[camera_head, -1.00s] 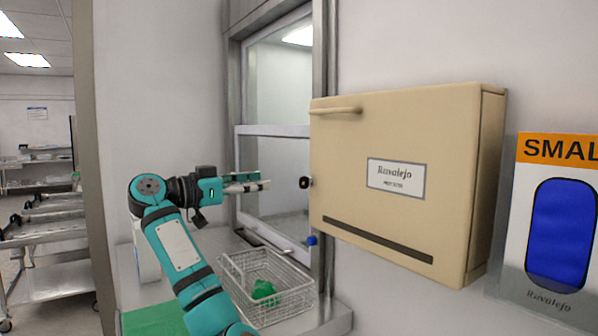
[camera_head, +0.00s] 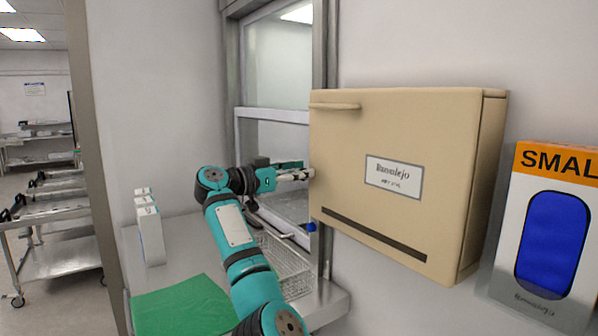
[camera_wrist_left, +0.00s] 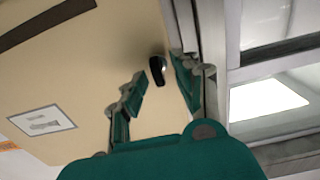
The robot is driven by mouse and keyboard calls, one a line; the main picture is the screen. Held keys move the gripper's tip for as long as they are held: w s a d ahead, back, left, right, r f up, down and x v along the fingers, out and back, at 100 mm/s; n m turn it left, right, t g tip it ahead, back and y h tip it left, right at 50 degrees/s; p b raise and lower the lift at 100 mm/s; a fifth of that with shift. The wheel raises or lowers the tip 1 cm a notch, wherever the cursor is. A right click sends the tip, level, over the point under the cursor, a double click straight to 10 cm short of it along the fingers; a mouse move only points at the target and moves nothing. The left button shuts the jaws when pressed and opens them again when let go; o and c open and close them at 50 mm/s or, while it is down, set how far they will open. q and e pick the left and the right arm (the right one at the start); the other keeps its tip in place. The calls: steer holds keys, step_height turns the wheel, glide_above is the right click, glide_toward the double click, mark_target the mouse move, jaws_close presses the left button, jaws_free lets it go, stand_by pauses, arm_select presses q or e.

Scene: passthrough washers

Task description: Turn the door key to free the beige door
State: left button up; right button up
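The beige door (camera_head: 350,145) is the front of a beige wall cabinet, closed, with a bar handle (camera_head: 335,106) at its top left and a "Ruvalejo" label. My left gripper (camera_head: 306,174) is at the door's left edge. In the left wrist view, the black door key (camera_wrist_left: 156,70) stands out from the beige face (camera_wrist_left: 90,60). The fingers of my left gripper (camera_wrist_left: 160,82) are spread, one on each side of the key, with gaps visible. In the head view the gripper hides the key. My right gripper is in neither view.
A metal-framed window (camera_head: 278,70) is left of the cabinet. Below it, a steel counter (camera_head: 190,240) holds a wire basket (camera_head: 290,270), a green cloth (camera_head: 180,300) and white boxes (camera_head: 150,230). A glove box (camera_head: 545,235) is to the right of the cabinet.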

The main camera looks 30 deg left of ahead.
arm_select(q)
steer(key=c, duration=0.4)
jaws_close()
steer(key=shift+w+a+f+n+b, duration=0.15)
steer(key=shift+n+b, duration=0.9)
steer(key=shift+n, duration=1.9)
steer(key=shift+s+a+f+n+b, duration=0.1)
steer(key=shift+n+b, duration=0.95)
steer(key=shift+n, duration=1.95)
steer(key=shift+w+a+f+n+b, duration=0.15)
steer(key=shift+n+b, duration=0.9)
steer(key=shift+n, duration=1.9)
steer(key=shift+s+r, duration=0.1)
